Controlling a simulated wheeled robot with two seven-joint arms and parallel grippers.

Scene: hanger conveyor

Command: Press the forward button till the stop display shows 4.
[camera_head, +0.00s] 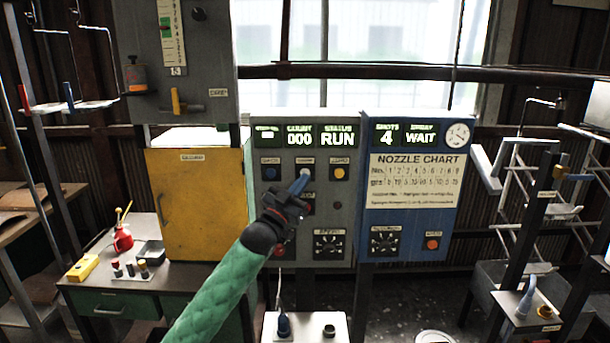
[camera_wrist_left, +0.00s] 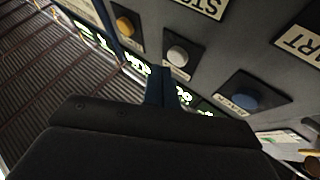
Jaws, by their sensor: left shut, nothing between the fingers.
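The grey control panel (camera_head: 340,222) has a blue button (camera_head: 271,173), a white button, and a yellow button (camera_head: 339,173) in a row. My left gripper (camera_head: 300,184) is shut and empty, its tip at the white button (camera_head: 306,172). The wrist view shows the white button (camera_wrist_left: 177,55) just beyond the fingers (camera_wrist_left: 161,87); contact cannot be told. The labels are too small to tell which button is forward. The leftmost display (camera_head: 266,135) is unreadable; beside it are COUNT 000 and STATUS RUN. My right gripper is not in view.
A blue panel (camera_head: 455,225) at the right shows 4 under SHOTS and WAIT, with a nozzle chart. A yellow cabinet door (camera_head: 195,205) and a bench with a red oil can (camera_head: 122,238) stand at the left. Hanger frames stand on both sides.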

